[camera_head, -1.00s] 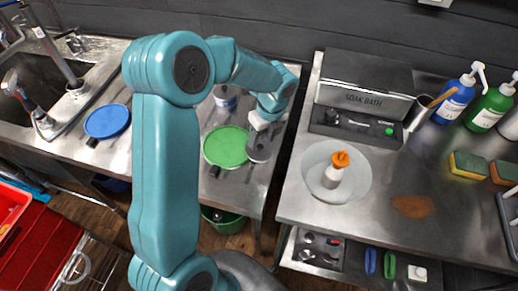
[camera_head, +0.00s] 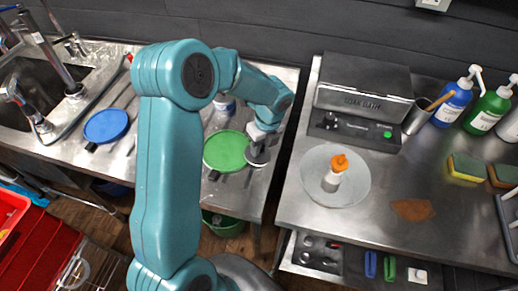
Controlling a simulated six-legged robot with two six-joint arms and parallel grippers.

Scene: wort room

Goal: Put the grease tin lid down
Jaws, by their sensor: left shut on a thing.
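My left gripper (camera_head: 259,143) is at the right end of the left steel counter (camera_head: 265,183), beside the green round board. It is shut on a small grey disc, which looks like the grease tin lid (camera_head: 258,159). The lid is at or just above the counter top; I cannot tell if it touches. The fingers hide part of it. A small white and blue tin (camera_head: 225,103) stands behind the green board, partly hidden by my arm. My right gripper is not in view.
A green round board (camera_head: 226,151) lies just left of the lid, and a blue one (camera_head: 106,126) farther left. A gap separates this counter from the right one, which holds a soak bath (camera_head: 362,100) and an orange-capped bottle (camera_head: 335,172) on a pale disc.

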